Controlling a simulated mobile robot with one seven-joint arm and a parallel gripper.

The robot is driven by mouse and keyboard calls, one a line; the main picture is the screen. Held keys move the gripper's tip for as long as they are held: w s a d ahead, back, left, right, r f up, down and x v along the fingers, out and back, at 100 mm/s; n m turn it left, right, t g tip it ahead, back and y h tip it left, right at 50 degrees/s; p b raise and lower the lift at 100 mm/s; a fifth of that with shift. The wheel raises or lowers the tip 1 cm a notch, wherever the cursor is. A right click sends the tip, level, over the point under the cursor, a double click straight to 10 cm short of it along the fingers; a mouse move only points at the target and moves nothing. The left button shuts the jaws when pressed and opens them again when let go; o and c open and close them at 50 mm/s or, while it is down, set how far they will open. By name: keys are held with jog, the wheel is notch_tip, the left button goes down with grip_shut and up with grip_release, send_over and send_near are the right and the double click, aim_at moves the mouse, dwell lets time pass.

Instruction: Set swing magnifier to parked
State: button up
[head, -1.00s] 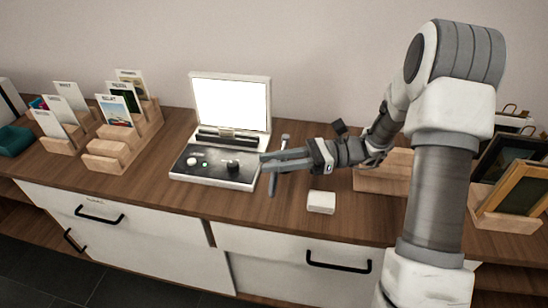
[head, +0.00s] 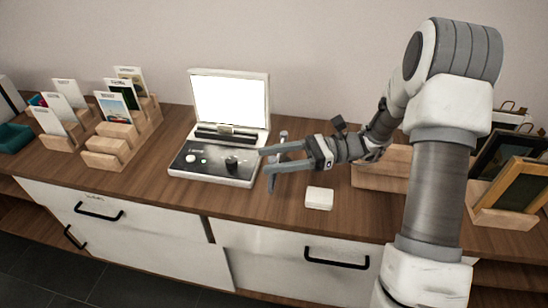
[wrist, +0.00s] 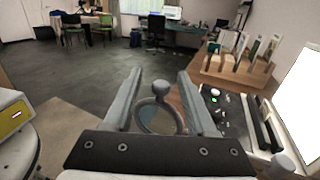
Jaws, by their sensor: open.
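The swing magnifier (wrist: 158,119) shows in the wrist view as a round grey ring with a ball knob at its far side. It lies between the two fingers of my gripper (wrist: 160,72), with a visible gap to each finger. In the head view my gripper (head: 264,161) is open at the right edge of the lit device (head: 215,163). A thin grey upright piece (head: 271,182) hangs by the fingertips there, perhaps the ring seen edge-on. A short post (head: 283,136) stands just behind the gripper. How the magnifier's arm joins the post is hidden.
A small white block (head: 319,198) sits in front of my gripper. Wooden card racks (head: 122,140) stand left; frames on a holder (head: 505,217) stand right.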

jog(key=w+d+p, duration=0.2)
jog(key=d, duration=1.5)
jog(key=shift+w+d, duration=0.15)
jog(key=shift+w, duration=0.1)
jog(key=shift+r, duration=0.1)
jog(key=s+a+r+n+h+p, duration=0.4)
jog(key=s+a+r+n+h, duration=0.2)
jog(key=s+a+r+h, duration=0.4)
jog(key=s+d+r+n+t+h+p, duration=0.3)
jog(key=s+r+n+t+h+p, duration=0.3)
jog(key=s+r+n, duration=0.4)
jog(key=shift+r+t+h+p, duration=0.35)
jog(key=shift+r+t+h, duration=0.55)
jog(key=shift+t, duration=0.2)
